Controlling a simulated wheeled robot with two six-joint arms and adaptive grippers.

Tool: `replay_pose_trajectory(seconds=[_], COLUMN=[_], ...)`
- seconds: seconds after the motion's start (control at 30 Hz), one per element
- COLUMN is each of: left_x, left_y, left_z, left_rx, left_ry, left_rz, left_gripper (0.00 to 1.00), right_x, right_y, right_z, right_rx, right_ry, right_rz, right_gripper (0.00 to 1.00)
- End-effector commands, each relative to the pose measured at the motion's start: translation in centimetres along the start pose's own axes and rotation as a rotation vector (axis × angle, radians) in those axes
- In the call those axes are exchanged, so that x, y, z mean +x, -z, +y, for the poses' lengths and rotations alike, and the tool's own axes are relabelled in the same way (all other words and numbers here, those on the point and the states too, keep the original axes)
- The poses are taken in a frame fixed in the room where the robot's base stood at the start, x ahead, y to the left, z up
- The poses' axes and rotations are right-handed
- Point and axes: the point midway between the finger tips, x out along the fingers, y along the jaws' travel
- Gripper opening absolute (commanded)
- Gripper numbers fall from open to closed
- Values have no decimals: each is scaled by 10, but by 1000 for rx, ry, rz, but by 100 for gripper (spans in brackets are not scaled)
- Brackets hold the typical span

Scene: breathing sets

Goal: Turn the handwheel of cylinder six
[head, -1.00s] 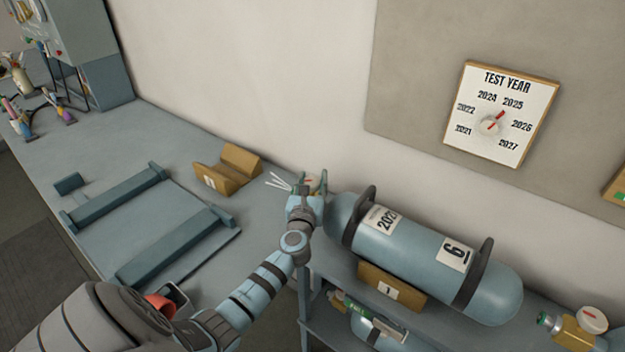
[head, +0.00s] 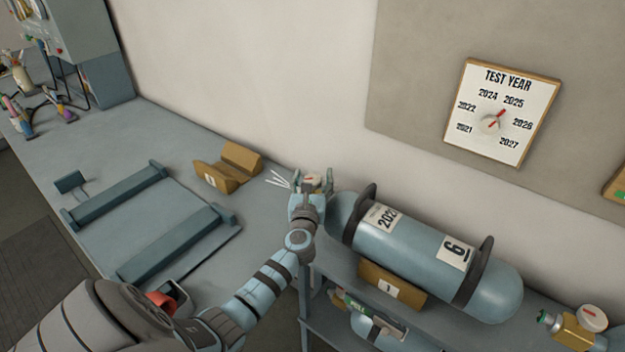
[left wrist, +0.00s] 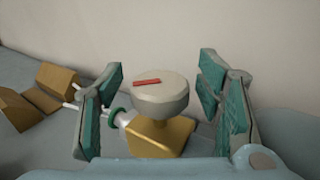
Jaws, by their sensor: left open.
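Cylinder six (head: 415,255) is a blue-grey cylinder marked 6, lying on its side on a wooden block on the shelf. Its handwheel (left wrist: 160,93) is a pale round knob with a red mark, on a brass valve body (left wrist: 160,137); it also shows small in the head view (head: 313,180). My left gripper (left wrist: 160,100) is open, with one green-padded finger on each side of the handwheel and a visible gap to both. In the head view my left gripper (head: 309,192) is at the cylinder's left end. My right gripper is not in view.
An empty wooden cradle (head: 228,167) stands on the bench to the left, behind a blue-grey rack (head: 175,242). Another brass valve with a pale wheel (head: 592,319) is at the lower right. A test year dial (head: 497,112) hangs on the wall. White ties (head: 279,181) stick out beside the gripper.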

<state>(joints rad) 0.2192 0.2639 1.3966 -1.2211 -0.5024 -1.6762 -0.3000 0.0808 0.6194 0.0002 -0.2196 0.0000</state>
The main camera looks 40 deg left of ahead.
Motion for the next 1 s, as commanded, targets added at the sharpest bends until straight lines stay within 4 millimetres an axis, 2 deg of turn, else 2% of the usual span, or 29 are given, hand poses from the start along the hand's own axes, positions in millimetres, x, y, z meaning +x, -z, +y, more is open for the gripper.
replay_pose_trajectory(seconds=[0.17,0.4,0.53,0.67,1.0], left_x=[-19,-85,-111,-120,-120], left_y=[1,1,1,0,0], left_z=[-1,0,0,0,0], left_rx=[-1,-1,-1,0,0], left_ry=[2,1,0,-1,0], left_rz=[0,2,2,1,0], left_gripper=[60,60,60,60,60], right_x=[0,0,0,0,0], right_y=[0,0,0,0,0], right_z=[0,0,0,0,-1], right_rx=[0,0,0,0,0], right_ry=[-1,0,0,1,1], right_rz=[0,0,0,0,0], right_gripper=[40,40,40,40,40])
